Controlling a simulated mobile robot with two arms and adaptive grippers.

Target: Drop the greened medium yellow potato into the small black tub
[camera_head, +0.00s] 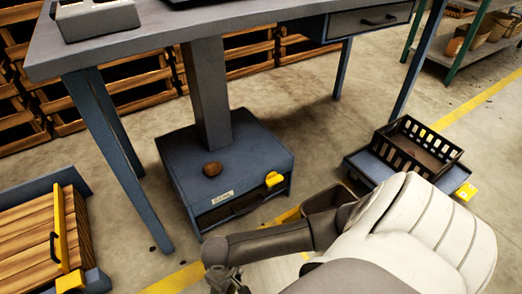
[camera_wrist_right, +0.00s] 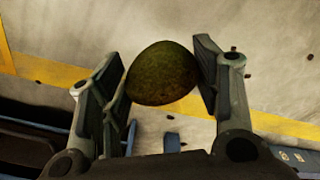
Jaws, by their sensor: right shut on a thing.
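The greened potato (camera_wrist_right: 162,73) is dark olive green and rounded in the right wrist view. My right gripper (camera_wrist_right: 158,78) is shut on it, with one finger on each side. In the head view my right gripper (camera_head: 226,281) is at the bottom edge, low over the floor; the potato cannot be made out there. A small dark tub-like container (camera_head: 324,197) stands behind my right forearm, partly hidden by it. I cannot tell for sure that it is the small black tub. My left gripper is not in view.
A black slatted crate (camera_head: 450,151) stands on a low blue platform at right. A wooden-slatted crate (camera_head: 25,236) is at left.

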